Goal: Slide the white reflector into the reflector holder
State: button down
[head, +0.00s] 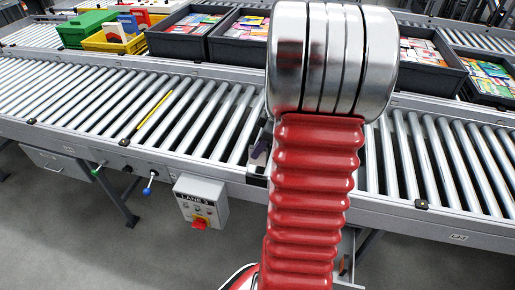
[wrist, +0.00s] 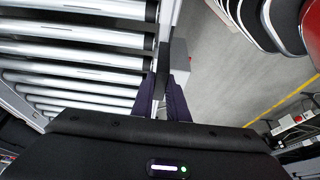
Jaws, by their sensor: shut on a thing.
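My gripper (wrist: 162,108) has two dark purple fingers at the conveyor's side rail in the wrist view. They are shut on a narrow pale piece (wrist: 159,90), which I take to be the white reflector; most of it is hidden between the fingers. A dark grey upright part (wrist: 166,55) stands just beyond the fingertips; I cannot tell for sure whether it is the reflector holder. In the head view my red arm hides most of this spot. Only part of my gripper (head: 261,148) shows left of the arm, at the rail.
The roller conveyor (head: 100,92) runs across the view, with a yellow pencil-like stick (head: 154,109) on its rollers. A LANE 3 control box (head: 201,199) hangs below the front rail. Green (head: 73,37), yellow and grey bins stand behind. The floor in front is clear.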

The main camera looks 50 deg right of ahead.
aim_at(258, 164)
jog(key=shift+f, duration=2.1)
jog(key=shift+f, duration=0.45)
jog(key=shift+f, duration=0.35)
jog(key=shift+f, duration=0.35)
jog(key=shift+f, duration=0.35)
jog(key=shift+f, duration=0.35)
jog(key=shift+f, duration=0.7)
jog(key=shift+f, duration=0.15)
